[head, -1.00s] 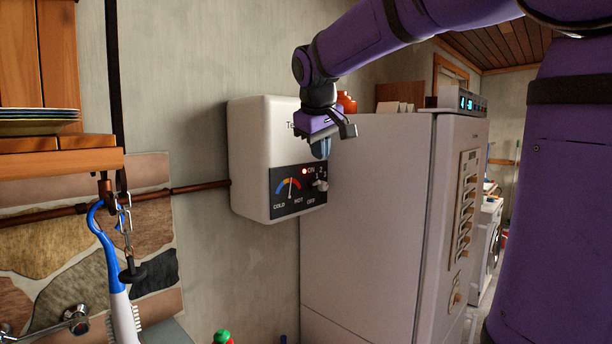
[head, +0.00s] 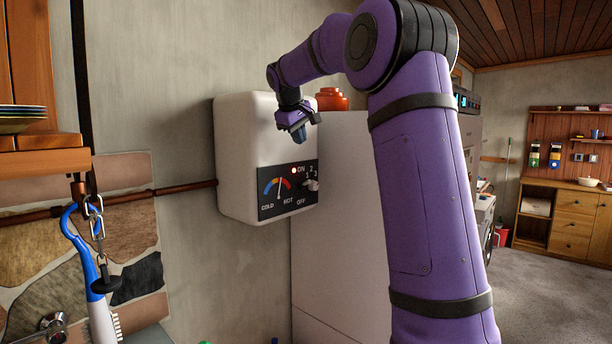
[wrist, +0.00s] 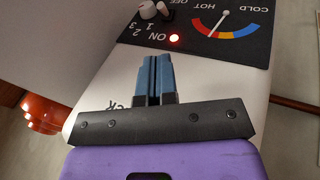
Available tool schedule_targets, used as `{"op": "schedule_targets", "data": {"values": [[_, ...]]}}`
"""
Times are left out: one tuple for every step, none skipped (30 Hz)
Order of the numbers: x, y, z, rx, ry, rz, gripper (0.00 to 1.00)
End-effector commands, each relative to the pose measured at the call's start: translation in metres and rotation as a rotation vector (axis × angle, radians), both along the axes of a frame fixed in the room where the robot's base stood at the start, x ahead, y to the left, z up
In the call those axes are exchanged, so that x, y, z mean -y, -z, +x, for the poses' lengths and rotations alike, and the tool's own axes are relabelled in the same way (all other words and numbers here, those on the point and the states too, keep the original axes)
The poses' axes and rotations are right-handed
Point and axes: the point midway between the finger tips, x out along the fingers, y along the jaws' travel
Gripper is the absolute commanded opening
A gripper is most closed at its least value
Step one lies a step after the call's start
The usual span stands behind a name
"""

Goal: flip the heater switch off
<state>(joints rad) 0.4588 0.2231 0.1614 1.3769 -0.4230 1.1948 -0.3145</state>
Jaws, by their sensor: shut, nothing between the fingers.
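The heater (head: 240,130) is a white box on the wall, with a dark panel low on its front. The panel holds a COLD-to-HOT gauge, a lit red lamp by ON, and a pale switch knob (head: 311,185) at its right side. In the wrist view the heater (wrist: 258,95) is upside down, with the knob (wrist: 150,10) at the top, partly cut off by the frame edge. My gripper (head: 300,137) is shut and empty, in front of the heater above the panel. Its blue fingers (wrist: 156,65) point toward the panel, short of the lamp and knob.
A tall white fridge (head: 335,230) stands right of the heater, with an orange-red pot (head: 332,99) on top. A copper pipe (head: 190,187) meets the heater's left side. A blue-handled brush (head: 80,235) hangs at lower left. Open floor (head: 540,285) lies to the right.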

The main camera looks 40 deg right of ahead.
Motion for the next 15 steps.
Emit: {"op": "schedule_targets", "data": {"values": [[0.000,0.000,0.000,0.000,0.000,0.000,0.00],[0.000,0.000,0.000,0.000,0.000,0.000,0.00],[0.000,0.000,0.000,0.000,0.000,0.000,0.00],[0.000,0.001,0.000,0.000,0.000,0.000,0.00],[0.000,0.001,0.000,0.000,0.000,0.000,0.00],[0.001,0.003,0.001,0.000,0.000,0.000,0.00],[0.002,0.004,0.001,0.000,0.000,0.000,0.00],[0.003,0.006,0.001,0.000,0.001,0.000,0.00],[0.005,0.010,0.002,-0.001,0.002,0.001,0.00],[0.007,0.013,0.003,-0.001,0.002,0.001,0.00],[0.009,0.017,0.004,-0.002,0.002,0.001,0.00],[0.012,0.023,0.005,-0.002,0.002,0.001,0.00],[0.014,0.028,0.006,-0.004,0.002,0.001,0.00],[0.016,0.032,0.008,-0.004,0.002,0.001,0.00],[0.019,0.039,0.010,-0.003,0.000,0.001,0.00]]}}
